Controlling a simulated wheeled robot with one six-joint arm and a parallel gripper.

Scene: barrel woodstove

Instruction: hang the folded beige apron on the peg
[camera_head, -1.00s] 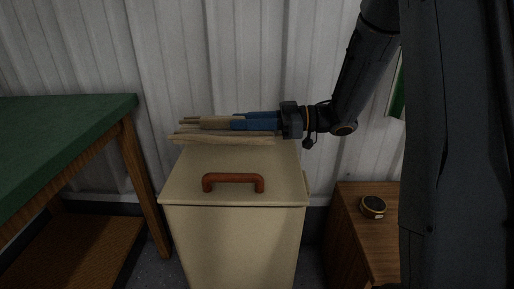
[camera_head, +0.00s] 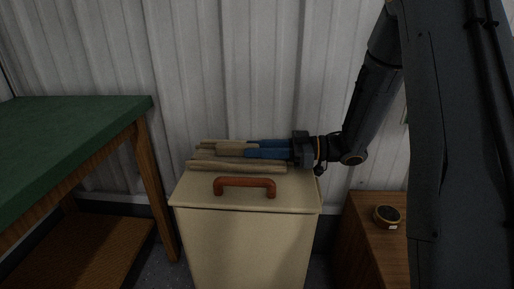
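The folded beige apron (camera_head: 238,165) shows as layered beige strips above the back of the cream bin's lid. My gripper (camera_head: 268,149) has blue fingers pointing left, level above the lid. Its fingers lie along the apron's upper layers, and it appears shut on them. The fingers partly cover the cloth, and I cannot tell whether the apron's underside touches the lid. No peg can be made out in this view.
The cream bin (camera_head: 245,235) has an orange-brown handle (camera_head: 245,182) on its lid. A green-topped table (camera_head: 65,135) stands left. A wooden cabinet (camera_head: 368,235) with a small round dark object (camera_head: 386,216) stands right. A corrugated white wall (camera_head: 220,70) closes the back.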

